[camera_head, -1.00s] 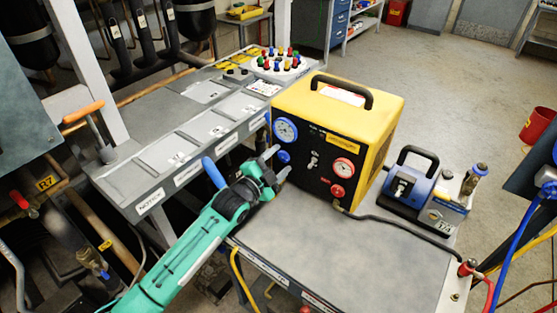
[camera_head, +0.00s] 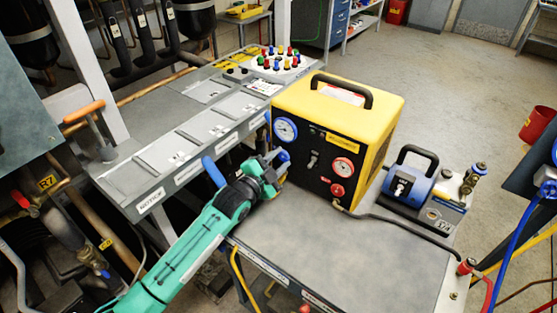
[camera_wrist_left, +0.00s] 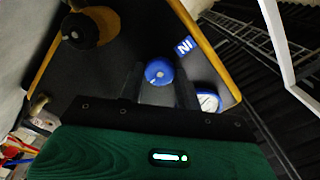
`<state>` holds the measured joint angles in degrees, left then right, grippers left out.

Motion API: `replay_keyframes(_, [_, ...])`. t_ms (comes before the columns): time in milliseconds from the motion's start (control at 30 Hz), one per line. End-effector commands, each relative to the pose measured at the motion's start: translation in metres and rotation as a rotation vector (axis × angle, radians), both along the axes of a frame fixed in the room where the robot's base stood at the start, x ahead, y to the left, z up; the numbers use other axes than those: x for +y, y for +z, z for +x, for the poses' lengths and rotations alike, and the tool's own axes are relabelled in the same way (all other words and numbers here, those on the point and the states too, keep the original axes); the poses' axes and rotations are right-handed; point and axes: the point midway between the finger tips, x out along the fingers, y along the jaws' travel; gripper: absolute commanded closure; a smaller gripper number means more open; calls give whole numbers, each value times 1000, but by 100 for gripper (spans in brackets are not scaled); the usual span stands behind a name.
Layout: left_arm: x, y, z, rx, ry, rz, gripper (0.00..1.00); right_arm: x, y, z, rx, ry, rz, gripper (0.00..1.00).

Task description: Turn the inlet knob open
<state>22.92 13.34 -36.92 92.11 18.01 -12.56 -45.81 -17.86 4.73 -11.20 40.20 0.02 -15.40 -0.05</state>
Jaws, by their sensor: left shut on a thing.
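The yellow recovery machine (camera_head: 335,105) stands on the grey cart, its black panel facing my left arm. The blue inlet knob (camera_head: 284,156) shows at the panel's lower left, below the blue-rimmed gauge (camera_head: 285,130). My left gripper (camera_head: 279,163) is at the knob and shut on it. In the left wrist view the blue knob (camera_wrist_left: 159,72) sits between the two dark fingers (camera_wrist_left: 160,85), beside an "IN" label (camera_wrist_left: 184,46). Part of the knob is hidden by the fingers in the head view. My right gripper is not in view.
A red knob (camera_head: 337,190) and red gauge (camera_head: 344,167) are on the same panel to the right. A black hose (camera_head: 395,226) runs across the cart top (camera_head: 335,245). A blue vacuum pump (camera_head: 409,185) stands at right. The cart's front top is clear.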

Motion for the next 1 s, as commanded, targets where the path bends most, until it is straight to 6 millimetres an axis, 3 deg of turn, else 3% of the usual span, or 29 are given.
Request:
replay_keyframes(500, [0, 1, 0, 257, 1, -350, 89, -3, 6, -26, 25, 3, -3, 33])
replay_keyframes(1000, [0, 0, 0, 536, 0, -736, 89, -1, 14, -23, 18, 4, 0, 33])
